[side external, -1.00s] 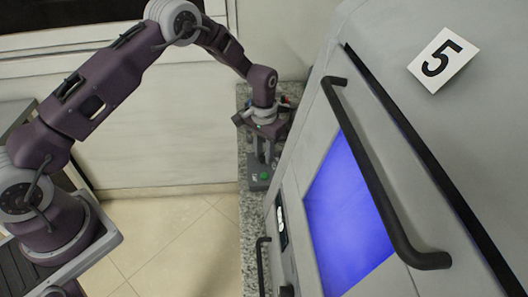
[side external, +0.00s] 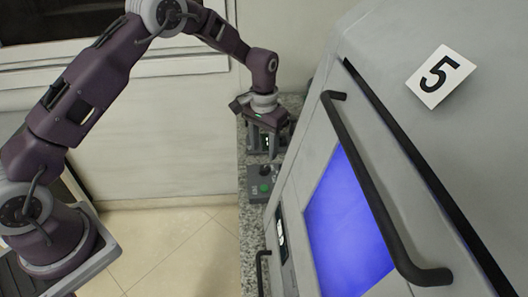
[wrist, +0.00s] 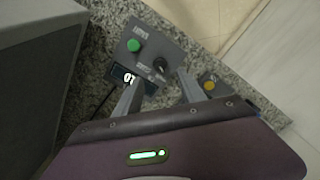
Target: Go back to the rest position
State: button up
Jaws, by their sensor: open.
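My gripper (side external: 266,146) is open and empty above the granite counter, beside the grey machine. In the wrist view its two fingers (wrist: 158,92) are spread apart with nothing between them. A grey control box (side external: 257,194) with a green button (side external: 264,188) sits on the counter below my gripper, and a gap shows between them. In the wrist view the box (wrist: 172,52) shows the green button (wrist: 134,45) and a dark knob (wrist: 160,65). A small display with white digits (wrist: 129,78) lies partly beside the left finger.
The machine (side external: 400,150) with a blue window (side external: 345,225), a long dark handle (side external: 375,190) and a "5" label (side external: 440,77) stands close at the right. A yellow button (wrist: 209,85) shows by the right finger. Open floor (side external: 165,250) lies left of the counter (side external: 252,225).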

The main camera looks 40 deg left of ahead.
jog(key=shift+r, duration=0.1)
jog(key=s+r+t, duration=0.2)
jog(key=s+r, duration=0.6)
jog(key=r, duration=0.4)
jog(key=s+r+t, duration=0.1)
jog(key=s+r, duration=0.6)
jog(key=r, duration=0.4)
jog(key=s+r+t, duration=0.1)
jog(key=s+t, duration=0.1)
jog(key=s, duration=1.7)
jog(key=shift+s+a+t, duration=0.2)
jog(key=shift+a+t, duration=0.05)
jog(key=shift+t, duration=0.05)
jog(key=shift+r, duration=0.1)
